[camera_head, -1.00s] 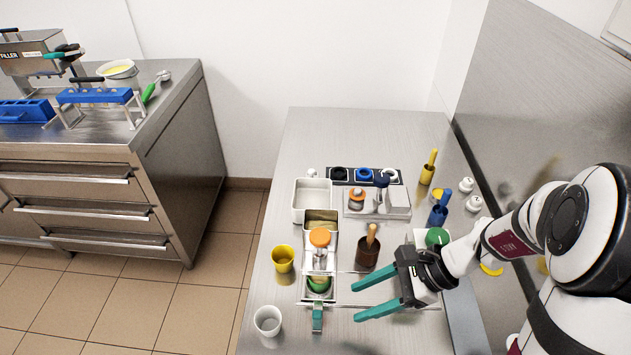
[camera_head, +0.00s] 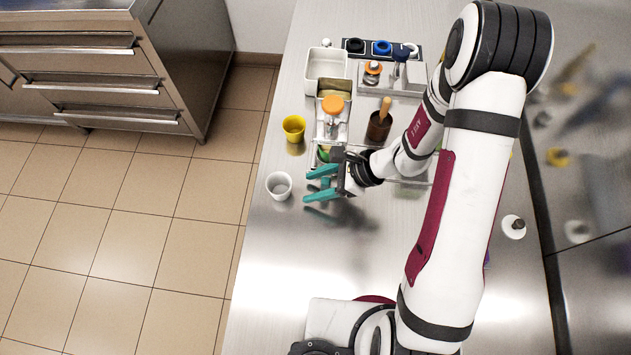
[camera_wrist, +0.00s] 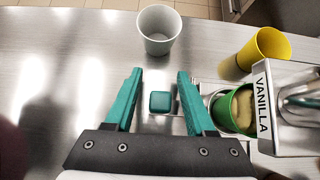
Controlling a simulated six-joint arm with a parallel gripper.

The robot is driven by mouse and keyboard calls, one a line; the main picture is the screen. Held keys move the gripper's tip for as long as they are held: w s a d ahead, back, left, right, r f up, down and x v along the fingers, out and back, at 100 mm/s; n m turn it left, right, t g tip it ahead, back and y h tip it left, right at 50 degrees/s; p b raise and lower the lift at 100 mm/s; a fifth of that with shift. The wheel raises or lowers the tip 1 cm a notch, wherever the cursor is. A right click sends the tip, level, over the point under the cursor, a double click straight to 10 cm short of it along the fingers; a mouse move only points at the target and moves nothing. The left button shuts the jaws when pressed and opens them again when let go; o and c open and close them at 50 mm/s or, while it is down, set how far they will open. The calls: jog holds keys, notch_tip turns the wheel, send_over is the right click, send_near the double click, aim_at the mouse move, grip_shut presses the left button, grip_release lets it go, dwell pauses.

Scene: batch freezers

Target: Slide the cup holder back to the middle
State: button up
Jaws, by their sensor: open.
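The cup holder shows a teal square handle (camera_wrist: 161,102) in the wrist view. A green cup (camera_wrist: 238,112) with pale yellow contents sits beyond it, next to the dispenser labelled VANILLA (camera_wrist: 263,105). In the head view the green cup (camera_head: 323,154) is partly hidden under the orange-topped dispenser (camera_head: 333,106), at the left end of the rail. My gripper (camera_head: 306,186) is open, its teal fingers pointing left. In the wrist view the handle lies between the two fingers (camera_wrist: 159,74), with a gap on each side. The holder's base is mostly hidden.
A white cup (camera_head: 279,186) stands just left of my fingertips. A yellow cup (camera_head: 294,128) stands left of the dispenser. A brown pot with a wooden handle (camera_head: 379,126) stands behind the rail. The steel counter (camera_head: 270,265) in front is clear.

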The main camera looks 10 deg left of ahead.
jog(key=shift+c, duration=0.3)
grip_shut()
dwell(1.1)
